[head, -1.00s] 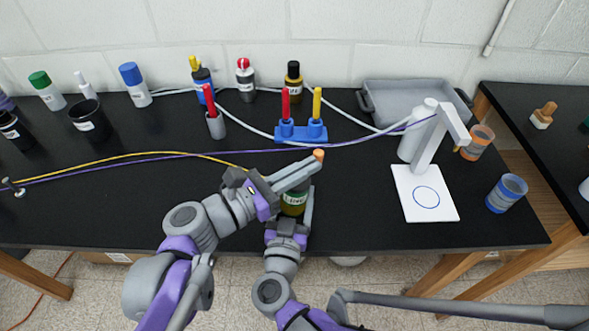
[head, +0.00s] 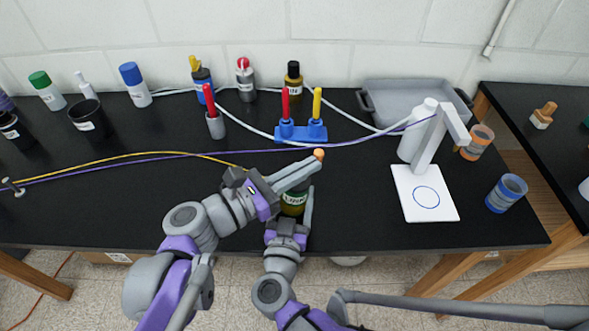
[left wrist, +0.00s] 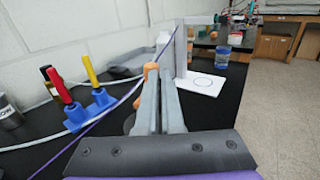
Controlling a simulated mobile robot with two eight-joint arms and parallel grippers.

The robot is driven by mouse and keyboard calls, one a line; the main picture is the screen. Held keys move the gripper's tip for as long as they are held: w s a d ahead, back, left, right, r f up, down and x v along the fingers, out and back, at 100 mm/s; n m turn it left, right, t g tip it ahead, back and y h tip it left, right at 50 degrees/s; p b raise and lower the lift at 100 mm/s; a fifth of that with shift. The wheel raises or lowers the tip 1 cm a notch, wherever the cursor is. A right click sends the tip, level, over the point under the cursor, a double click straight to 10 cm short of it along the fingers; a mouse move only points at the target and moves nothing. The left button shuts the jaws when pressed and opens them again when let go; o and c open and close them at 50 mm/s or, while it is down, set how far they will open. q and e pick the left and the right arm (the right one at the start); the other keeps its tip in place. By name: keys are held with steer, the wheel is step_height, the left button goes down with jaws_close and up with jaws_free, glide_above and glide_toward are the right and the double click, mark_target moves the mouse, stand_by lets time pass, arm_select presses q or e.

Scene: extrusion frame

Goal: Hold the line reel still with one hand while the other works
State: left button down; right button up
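The line reel (head: 293,201) is a dark olive-green cylinder with a pale label, near the front edge of the black bench. My right gripper (head: 293,217) reaches in from the front, with a finger along the reel's right side. Its other finger is mostly hidden by my left gripper, but it looks shut around the reel. The orange piece also shows in the left wrist view (left wrist: 150,69). A yellow line (head: 140,154) runs from the left to behind my left gripper.
A purple line (head: 350,143) crosses the bench above my left gripper to a white stand (head: 423,200) at right. A blue holder (head: 301,132) with red and yellow pegs stands behind. Bottles line the wall. The front left of the bench is clear.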

stand_by(0.7)
arm_select(q)
steer(key=s+a, duration=0.7)
steer(key=s, duration=0.5)
steer(key=w+d+r+n+t+y, duration=0.3)
steer(key=w+d+n+y, duration=0.4)
steer(key=w+d, duration=0.15)
steer(key=s+d+r+n+g+y, duration=0.1)
steer(key=s+r+n+y, duration=0.1)
steer(key=s+y, duration=0.25)
steer(key=s+d+r+n+y, duration=0.1)
steer(key=s+n+y, duration=0.1)
steer(key=s+y, duration=0.25)
steer(key=w+f+h, duration=0.1)
steer(key=w+f, duration=0.3)
steer(key=w, duration=0.7)
steer(key=shift+w+a+f, duration=0.35)
steer(key=shift+a+f, duration=0.05)
steer(key=shift+a, duration=0.05)
